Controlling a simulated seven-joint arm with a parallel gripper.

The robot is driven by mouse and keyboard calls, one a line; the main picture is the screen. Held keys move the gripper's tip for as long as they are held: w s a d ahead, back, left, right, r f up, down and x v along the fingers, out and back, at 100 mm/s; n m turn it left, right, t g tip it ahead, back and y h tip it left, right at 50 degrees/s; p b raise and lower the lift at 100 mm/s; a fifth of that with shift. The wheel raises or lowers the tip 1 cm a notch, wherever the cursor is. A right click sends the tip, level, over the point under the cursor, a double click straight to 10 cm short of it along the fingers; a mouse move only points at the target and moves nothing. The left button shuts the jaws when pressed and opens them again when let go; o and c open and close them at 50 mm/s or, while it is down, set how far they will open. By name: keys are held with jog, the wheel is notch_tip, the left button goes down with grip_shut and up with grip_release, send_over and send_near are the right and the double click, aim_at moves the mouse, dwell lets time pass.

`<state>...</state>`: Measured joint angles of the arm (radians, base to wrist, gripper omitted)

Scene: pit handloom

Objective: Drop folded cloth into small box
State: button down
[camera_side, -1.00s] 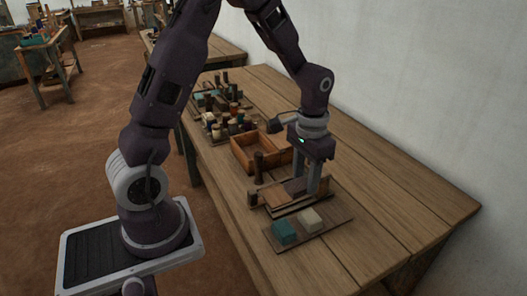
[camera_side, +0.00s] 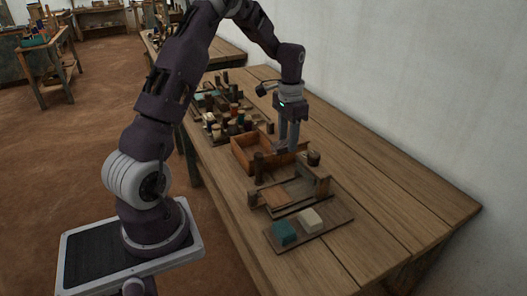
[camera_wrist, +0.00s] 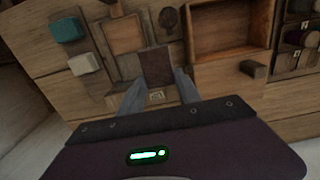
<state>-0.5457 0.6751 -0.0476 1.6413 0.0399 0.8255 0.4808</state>
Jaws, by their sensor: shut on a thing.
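My gripper (camera_side: 289,147) is raised over the table beside the right end of the small open wooden box (camera_side: 242,161). Its fingers (camera_wrist: 159,76) are shut on a dark brown, flat, square piece, the folded cloth (camera_wrist: 155,64), in the wrist view. In the side view the cloth is small and hard to tell from the fingertips. The box also shows at the upper right of the wrist view (camera_wrist: 229,56), with its open top facing up and a bare floor. The held cloth is to the left of the box there.
A wooden frame (camera_side: 318,186) lies in front of the box. Nearer the front is a board with a teal block (camera_side: 284,233) and a cream block (camera_side: 311,219). Dark pegs (camera_side: 258,167) stand close to the box. Several spools (camera_side: 234,110) crowd the table behind it.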

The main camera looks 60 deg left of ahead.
jog(key=s+a, duration=0.2)
jog(key=a, duration=1)
jog(key=shift+a+f, duration=0.2)
jog(key=shift+f, duration=1.35)
jog(key=shift+a+f, duration=0.15)
jog(key=shift+f, duration=1.35)
jog(key=c, duration=0.8)
grip_release()
jog(key=shift+o, duration=0.2)
jog(key=shift+r, duration=0.1)
notch_tip(320, 180, up, 7)
